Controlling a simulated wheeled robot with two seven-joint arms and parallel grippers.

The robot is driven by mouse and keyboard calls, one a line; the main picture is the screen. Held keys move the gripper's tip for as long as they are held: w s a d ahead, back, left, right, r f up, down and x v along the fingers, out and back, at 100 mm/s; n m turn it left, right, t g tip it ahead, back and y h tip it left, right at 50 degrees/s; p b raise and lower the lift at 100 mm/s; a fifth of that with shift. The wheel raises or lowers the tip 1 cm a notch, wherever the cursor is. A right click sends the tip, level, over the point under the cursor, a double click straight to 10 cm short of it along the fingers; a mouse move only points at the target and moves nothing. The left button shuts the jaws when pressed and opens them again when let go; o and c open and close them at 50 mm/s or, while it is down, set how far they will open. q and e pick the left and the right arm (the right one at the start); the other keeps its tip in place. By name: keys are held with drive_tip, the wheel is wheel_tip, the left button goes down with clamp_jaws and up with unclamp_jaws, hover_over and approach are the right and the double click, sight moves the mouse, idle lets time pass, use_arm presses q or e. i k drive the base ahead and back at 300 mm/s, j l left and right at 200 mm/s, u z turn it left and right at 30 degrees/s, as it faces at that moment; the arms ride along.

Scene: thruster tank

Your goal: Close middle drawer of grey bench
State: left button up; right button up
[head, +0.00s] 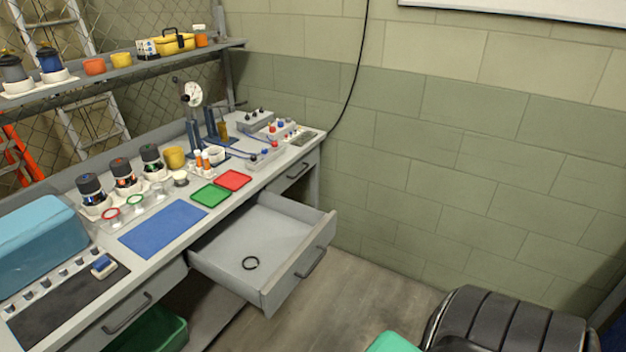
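The grey bench (150,252) runs along the left side of the head view. Its middle drawer (288,284) is pulled well out, with a dark bar handle (311,263) on its front. Neither of my grippers shows in this view.
A black padded chair (505,325) stands at the bottom right, with a green object (392,342) beside it. A green bin (150,332) sits under the bench. Open floor (345,300) lies before the drawer. Jars, coloured mats and instruments cover the bench top.

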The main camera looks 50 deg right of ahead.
sight(288, 237)
drive_tip(key=z, duration=1.35)
